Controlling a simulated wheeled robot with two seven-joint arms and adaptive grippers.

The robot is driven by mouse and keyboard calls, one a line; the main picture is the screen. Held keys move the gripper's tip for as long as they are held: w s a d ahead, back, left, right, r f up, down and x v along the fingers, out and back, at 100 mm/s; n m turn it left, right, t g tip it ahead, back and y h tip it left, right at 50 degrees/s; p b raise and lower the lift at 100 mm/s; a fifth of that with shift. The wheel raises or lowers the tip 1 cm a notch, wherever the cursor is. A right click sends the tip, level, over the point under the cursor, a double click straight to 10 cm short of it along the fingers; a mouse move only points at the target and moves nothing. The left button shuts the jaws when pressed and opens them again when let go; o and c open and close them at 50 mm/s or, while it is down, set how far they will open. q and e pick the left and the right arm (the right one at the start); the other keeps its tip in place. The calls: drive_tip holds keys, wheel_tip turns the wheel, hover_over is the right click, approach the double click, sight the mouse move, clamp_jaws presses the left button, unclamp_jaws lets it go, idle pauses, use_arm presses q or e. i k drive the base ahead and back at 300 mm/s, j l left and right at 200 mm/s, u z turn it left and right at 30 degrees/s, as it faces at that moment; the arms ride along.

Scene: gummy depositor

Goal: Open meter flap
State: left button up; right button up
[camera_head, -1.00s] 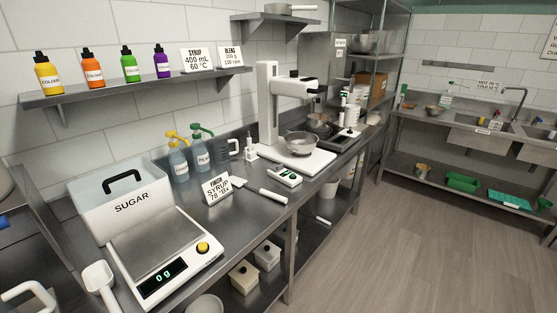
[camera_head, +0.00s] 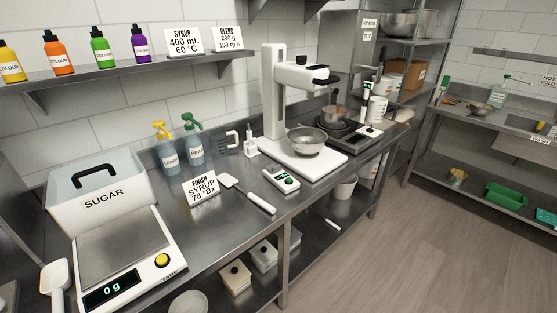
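The meter (camera_head: 282,180) is a small white handheld device with a green display and a dark end. It lies on the steel counter, in front of the white stand mixer and right of the white-handled spatula. Its flap is too small to make out, so I cannot tell whether it is open or shut. Neither of my grippers is in view.
A spatula (camera_head: 249,196) and a syrup sign (camera_head: 202,188) are left of the meter. The mixer (camera_head: 310,165) with its steel bowl (camera_head: 306,141) stands behind it. A scale (camera_head: 122,258) and a sugar bin (camera_head: 98,192) occupy the left counter. The floor (camera_head: 400,260) at right is clear.

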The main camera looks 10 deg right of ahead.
sight(273, 168)
drive_tip(key=i+l+u, duration=0.15)
drive_tip(key=l, duration=0.3)
drive_tip(key=i+l+u, duration=0.15)
drive_tip(key=l, duration=0.3)
drive_tip(key=i+l+u, duration=0.15)
drive_tip(key=l, duration=0.35)
drive_tip(key=l+u, duration=0.15)
drive_tip(key=l, duration=0.35)
drive_tip(key=i, duration=0.05)
